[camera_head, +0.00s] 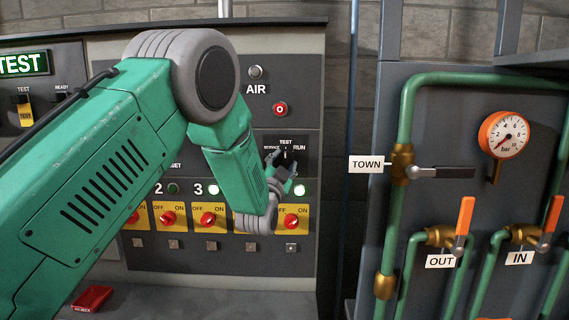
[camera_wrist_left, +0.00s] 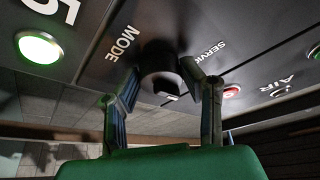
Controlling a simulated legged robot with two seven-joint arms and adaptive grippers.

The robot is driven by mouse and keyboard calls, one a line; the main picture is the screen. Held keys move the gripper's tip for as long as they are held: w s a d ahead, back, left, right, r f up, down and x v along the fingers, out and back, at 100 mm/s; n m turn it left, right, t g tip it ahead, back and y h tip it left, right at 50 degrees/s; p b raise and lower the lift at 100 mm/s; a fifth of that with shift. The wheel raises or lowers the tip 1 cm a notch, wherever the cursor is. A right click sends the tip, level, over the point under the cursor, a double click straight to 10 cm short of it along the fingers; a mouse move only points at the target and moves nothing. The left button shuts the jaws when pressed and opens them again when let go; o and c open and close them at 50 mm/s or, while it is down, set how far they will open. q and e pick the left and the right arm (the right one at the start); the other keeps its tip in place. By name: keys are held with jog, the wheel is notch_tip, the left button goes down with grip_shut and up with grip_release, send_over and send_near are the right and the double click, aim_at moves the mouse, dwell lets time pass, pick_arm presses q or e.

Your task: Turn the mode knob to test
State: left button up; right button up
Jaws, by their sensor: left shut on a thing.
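The mode knob (camera_head: 286,153) is black and sits on a dark plate on the grey panel, with SERVICE at its left, TEST above and RUN at its right. In the left wrist view the knob (camera_wrist_left: 160,62) stands between the fingers, beside the MODE and SERVICE labels. My left gripper (camera_head: 281,168) is shut on the knob; its fingers also show in the left wrist view (camera_wrist_left: 160,82). A small pale mark shows on the knob, but I cannot tell firmly which label it points at. The fingers and wrist partly hide the plate. My right gripper is not in view.
A green lit TEST sign (camera_head: 23,64) is at the upper left. Below the knob is a row of red ON/OFF switches (camera_head: 291,221). A red block (camera_head: 92,298) lies on the ledge. Green pipes (camera_head: 405,130) and a gauge (camera_head: 503,135) stand at right.

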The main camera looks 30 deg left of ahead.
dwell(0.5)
pick_arm(q)
jog(key=o, duration=1)
jog(key=shift+o, duration=0.7)
jog(key=shift+w, duration=0.1)
jog(key=shift+s+d+f, duration=0.1)
jog(key=shift+s+d, duration=0.05)
jog(key=shift+s, duration=0.1)
jog(key=v, duration=1.1)
jog(key=shift+s, duration=0.15)
jog(key=shift+f, duration=0.15)
